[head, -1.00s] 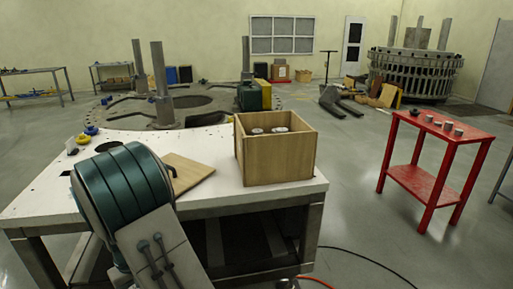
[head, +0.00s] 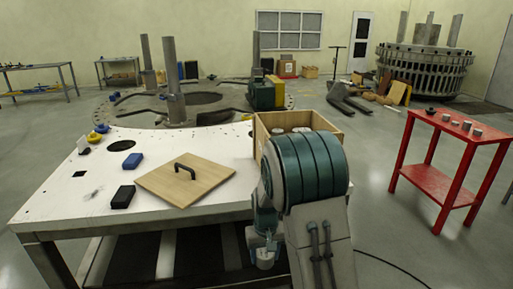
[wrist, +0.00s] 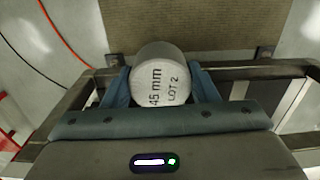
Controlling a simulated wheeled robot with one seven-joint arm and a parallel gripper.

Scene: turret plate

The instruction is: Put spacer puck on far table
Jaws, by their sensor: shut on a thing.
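A light grey cylindrical spacer puck (wrist: 163,78), marked "45 mm LOT 2", sits between the blue fingers of my gripper (wrist: 160,88) in the wrist view. The gripper is shut on it. In the head view my arm covers the puck and most of the gripper. The possible tables are a white table (head: 70,200) in front, a red table (head: 440,183) at the right, and two benches, a bigger one (head: 38,67) and a smaller one (head: 118,60), at the back left. Which is the far table, I cannot tell.
An open wooden box (head: 322,120) with pale round pieces inside stands on the white table behind my arm. A wooden lid (head: 160,187), a blue block (head: 133,160) and a black block (head: 123,196) lie to its left. Several small pieces stand on the red table.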

